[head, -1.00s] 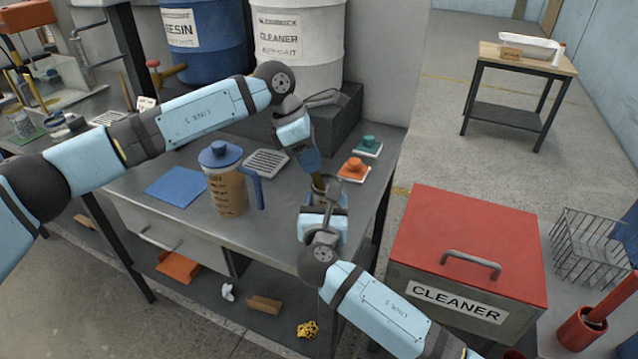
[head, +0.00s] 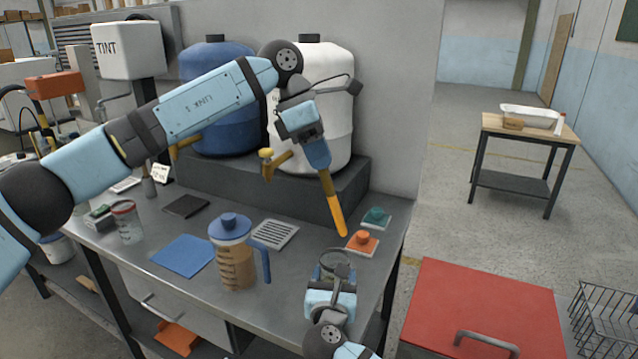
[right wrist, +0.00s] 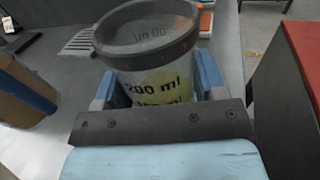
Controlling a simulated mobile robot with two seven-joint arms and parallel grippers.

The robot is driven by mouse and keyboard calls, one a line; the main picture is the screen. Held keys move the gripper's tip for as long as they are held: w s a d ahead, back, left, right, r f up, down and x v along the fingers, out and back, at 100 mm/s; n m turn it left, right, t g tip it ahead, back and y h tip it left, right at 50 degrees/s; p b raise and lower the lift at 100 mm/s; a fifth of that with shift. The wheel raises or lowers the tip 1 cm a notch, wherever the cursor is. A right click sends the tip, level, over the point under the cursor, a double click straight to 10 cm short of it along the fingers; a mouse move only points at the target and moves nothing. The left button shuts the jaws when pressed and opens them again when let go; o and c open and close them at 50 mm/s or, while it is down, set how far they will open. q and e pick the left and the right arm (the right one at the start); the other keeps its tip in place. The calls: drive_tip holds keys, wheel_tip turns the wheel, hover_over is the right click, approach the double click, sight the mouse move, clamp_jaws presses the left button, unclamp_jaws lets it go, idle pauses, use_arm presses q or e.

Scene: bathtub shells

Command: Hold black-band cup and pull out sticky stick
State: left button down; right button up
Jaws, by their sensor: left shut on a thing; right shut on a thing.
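The black-band cup (right wrist: 155,70) is a clear cup with a dark rim and "200 ml" print in the right wrist view. My right gripper (right wrist: 165,92) is shut around it. In the head view the cup (head: 338,264) stands near the table's right end, partly covered by my right gripper (head: 335,280). My left gripper (head: 318,158) is shut on the blue upper end of the sticky stick (head: 333,204). The stick's long amber-orange lower part hangs down, slightly tilted. Its tip is above and apart from the cup. Some yellowish content shows in the cup.
A blue-lidded jug (head: 235,258) stands left of the cup, beside a grey drain grate (head: 275,234) and a blue mat (head: 183,255). Orange (head: 362,243) and teal (head: 376,217) knobbed blocks lie behind the cup. Blue and white drums (head: 340,110) stand at the back.

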use_arm(q)
drive_tip(key=shift+r, duration=0.65)
use_arm(e)
drive_tip(key=o, duration=1.1)
drive_tip(key=shift+c, duration=0.2)
